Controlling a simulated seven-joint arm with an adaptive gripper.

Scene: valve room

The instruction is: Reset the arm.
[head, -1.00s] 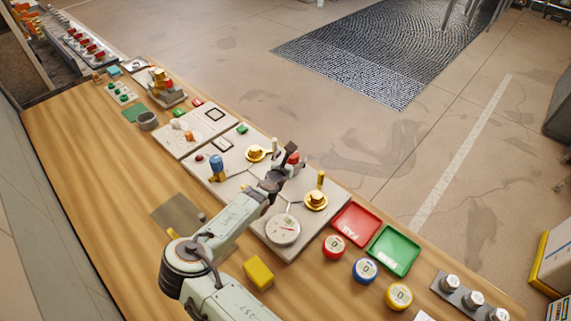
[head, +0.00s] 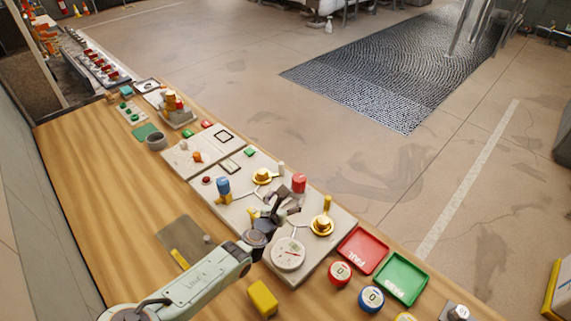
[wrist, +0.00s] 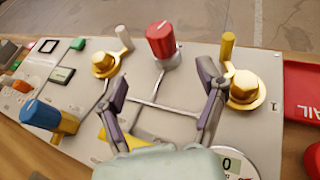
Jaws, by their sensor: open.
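My gripper (head: 282,212) is open and empty above the grey valve panel (head: 240,213). Its two dark fingers also show spread apart in the wrist view (wrist: 165,92). A red-capped valve (head: 299,183) stands at the panel's far edge, beyond the fingertips and apart from them; it shows upright in the wrist view (wrist: 161,40). A blue-capped valve (head: 223,187) on a yellow body stands at the left. Two brass valves, one at the left (head: 262,176) and one at the right (head: 322,224), flank the red one. A round white gauge (head: 288,254) lies near my gripper.
A red FAIL tray (head: 363,250) and a green PASS tray (head: 401,279) lie right of the panel. Red (head: 340,273) and blue (head: 371,299) round counters sit in front of them. A yellow block (head: 262,298) rests on the wooden bench, which is clear at left.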

